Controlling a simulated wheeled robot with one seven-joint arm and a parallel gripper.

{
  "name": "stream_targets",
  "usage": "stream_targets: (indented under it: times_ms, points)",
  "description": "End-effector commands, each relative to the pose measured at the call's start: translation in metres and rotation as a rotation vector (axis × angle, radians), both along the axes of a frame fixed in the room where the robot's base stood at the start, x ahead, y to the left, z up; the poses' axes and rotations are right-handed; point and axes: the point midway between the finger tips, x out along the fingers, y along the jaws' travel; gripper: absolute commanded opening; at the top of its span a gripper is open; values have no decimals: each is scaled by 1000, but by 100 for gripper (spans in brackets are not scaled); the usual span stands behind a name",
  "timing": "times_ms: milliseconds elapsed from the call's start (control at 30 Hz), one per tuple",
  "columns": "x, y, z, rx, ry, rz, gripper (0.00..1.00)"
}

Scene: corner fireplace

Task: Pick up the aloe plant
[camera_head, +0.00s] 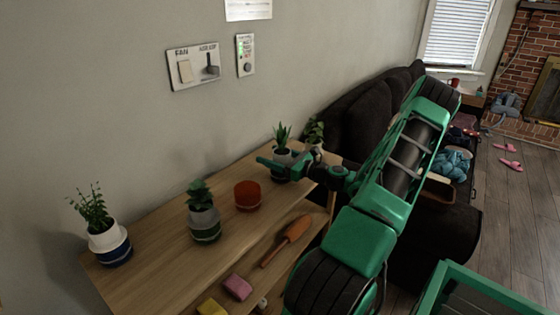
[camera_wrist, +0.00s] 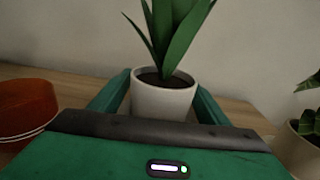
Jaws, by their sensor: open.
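The aloe plant (camera_head: 282,136) has long, pointed green leaves and stands upright in a pale pot toward the far end of the wooden shelf. In the wrist view its white pot (camera_wrist: 163,98) with dark soil sits straight ahead, between the two green fingers. My gripper (camera_head: 279,165) is open, with a finger on either side of the pot. Gaps seem to show between fingers and pot, but I cannot tell whether either touches. The pot's lower part is hidden behind the gripper body in the wrist view.
An orange-red bowl (camera_head: 248,195) stands left of the gripper. Other potted plants stand at the near left (camera_head: 108,240), in the middle (camera_head: 203,215) and just beyond the aloe (camera_head: 314,133). The wall (camera_head: 130,130) runs behind the shelf (camera_head: 160,240). A dark sofa (camera_head: 350,115) is beyond.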

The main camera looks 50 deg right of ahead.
Motion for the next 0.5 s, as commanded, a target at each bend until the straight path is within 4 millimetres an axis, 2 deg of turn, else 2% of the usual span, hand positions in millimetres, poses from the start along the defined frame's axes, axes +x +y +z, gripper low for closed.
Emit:
stream_targets:
  times_ms: [167, 200, 333, 500]
  points:
    - [0, 0, 0, 0, 0, 0, 70]
    - [0, 0, 0, 0, 0, 0, 65]
    - [0, 0, 0, 0, 0, 0, 35]
    - [0, 0, 0, 0, 0, 0, 35]
